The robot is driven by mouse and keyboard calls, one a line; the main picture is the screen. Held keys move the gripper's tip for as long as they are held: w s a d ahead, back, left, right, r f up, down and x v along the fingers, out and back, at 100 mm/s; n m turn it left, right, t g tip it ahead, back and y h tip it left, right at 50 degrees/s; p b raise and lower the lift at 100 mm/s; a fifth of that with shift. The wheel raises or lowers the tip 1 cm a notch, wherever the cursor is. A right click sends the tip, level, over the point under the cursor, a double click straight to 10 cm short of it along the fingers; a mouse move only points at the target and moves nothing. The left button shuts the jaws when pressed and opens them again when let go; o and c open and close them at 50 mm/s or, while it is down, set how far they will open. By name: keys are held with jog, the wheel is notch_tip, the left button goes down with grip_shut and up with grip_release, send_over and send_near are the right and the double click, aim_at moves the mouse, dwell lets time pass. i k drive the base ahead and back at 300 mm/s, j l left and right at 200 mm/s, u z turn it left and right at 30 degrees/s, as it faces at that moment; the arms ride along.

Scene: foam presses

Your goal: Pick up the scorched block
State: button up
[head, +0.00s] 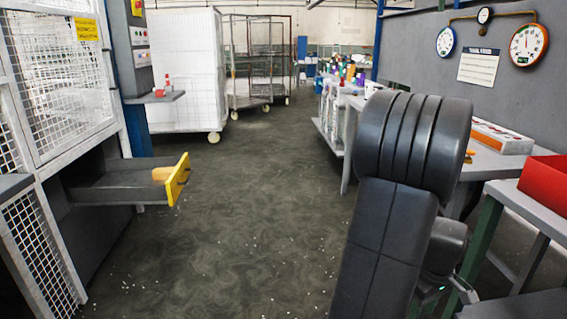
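A small tan block (161,174) lies in the open grey drawer (112,193) at the left, close behind its yellow front (177,179). The front partly hides it. I cannot tell from here whether it is scorched, and no other block shows clearly. My arm's dark links rise at the right, well apart from the drawer. My gripper is not in view.
The drawer juts from a mesh-fronted press (62,88) into the aisle. The floor (245,205) ahead is clear apart from white crumbs. Wheeled cages (250,65) stand behind. A bench with a red bin (545,183) stands at the right, near my arm.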

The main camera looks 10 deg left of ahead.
aim_at(158, 174)
jog(key=i+j+u, duration=0.35)
jog(key=i, duration=0.15)
jog(key=i+j+u, duration=0.1)
jog(key=i+u, duration=0.3)
jog(key=i, duration=0.15)
jog(key=i+u, duration=0.35)
jog(key=i, duration=0.2)
jog(key=i+u, duration=0.35)
jog(key=i, duration=0.15)
jog(key=i+l+u, duration=0.2)
jog(key=i+u, duration=0.15)
jog(key=i, duration=0.15)
jog(key=i+l+u, duration=0.35)
jog(key=i, duration=0.15)
jog(key=i+l+u, duration=0.35)
jog(key=i+l, duration=0.05)
jog(key=i, duration=0.05)
